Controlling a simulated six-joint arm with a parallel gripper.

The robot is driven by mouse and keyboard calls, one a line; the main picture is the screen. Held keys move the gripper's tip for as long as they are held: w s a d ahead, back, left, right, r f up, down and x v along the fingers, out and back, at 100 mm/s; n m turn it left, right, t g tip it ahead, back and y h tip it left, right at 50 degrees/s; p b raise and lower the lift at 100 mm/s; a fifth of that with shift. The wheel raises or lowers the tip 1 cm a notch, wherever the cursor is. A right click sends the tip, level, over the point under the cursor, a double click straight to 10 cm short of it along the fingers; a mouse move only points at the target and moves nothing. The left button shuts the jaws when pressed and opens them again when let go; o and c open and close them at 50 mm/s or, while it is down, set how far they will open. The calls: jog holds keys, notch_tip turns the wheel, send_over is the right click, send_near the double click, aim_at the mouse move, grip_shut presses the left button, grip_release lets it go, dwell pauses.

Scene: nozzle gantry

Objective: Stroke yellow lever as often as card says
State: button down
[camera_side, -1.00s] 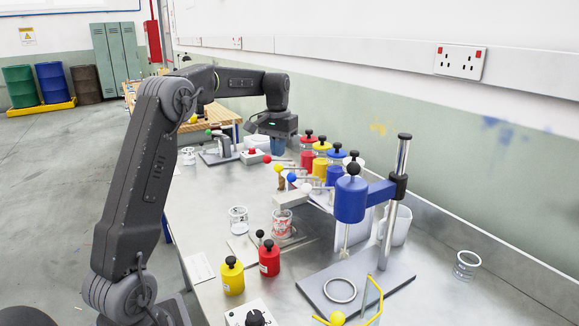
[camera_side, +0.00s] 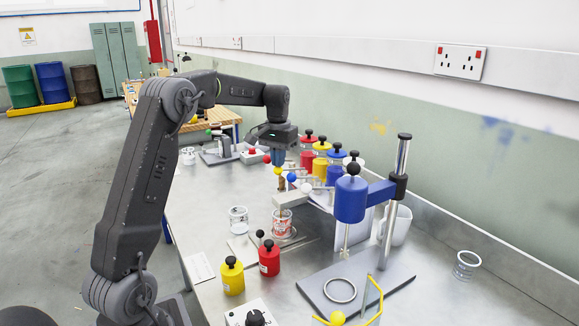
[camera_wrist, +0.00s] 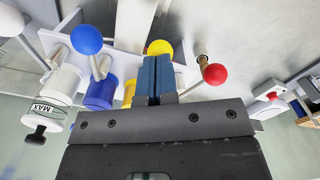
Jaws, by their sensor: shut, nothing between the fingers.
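The yellow lever's ball knob (camera_side: 278,171) stands in the row of levers on the gantry, between the red and blue knobs. My gripper (camera_side: 279,158) is shut and empty, pointing down just above the yellow knob. In the wrist view the yellow knob (camera_wrist: 160,47) shows right at the tips of my blue fingers (camera_wrist: 157,75), which hide part of it. I cannot tell whether they touch. A white card (camera_side: 201,270) lies on the table at the left edge; its print is too small to read.
The red knob (camera_wrist: 215,74) and blue knob (camera_wrist: 88,39) flank my fingers closely. Red, yellow, blue and white canisters stand behind the levers. A cup with red marking (camera_side: 282,223) stands under the nozzle block (camera_side: 291,199).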

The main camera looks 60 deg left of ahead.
aim_at(279, 170)
jog(key=shift+f, duration=1.9)
jog(key=shift+r, duration=3.4)
notch_tip(279, 170, up, 5)
jog(key=shift+r, duration=0.1)
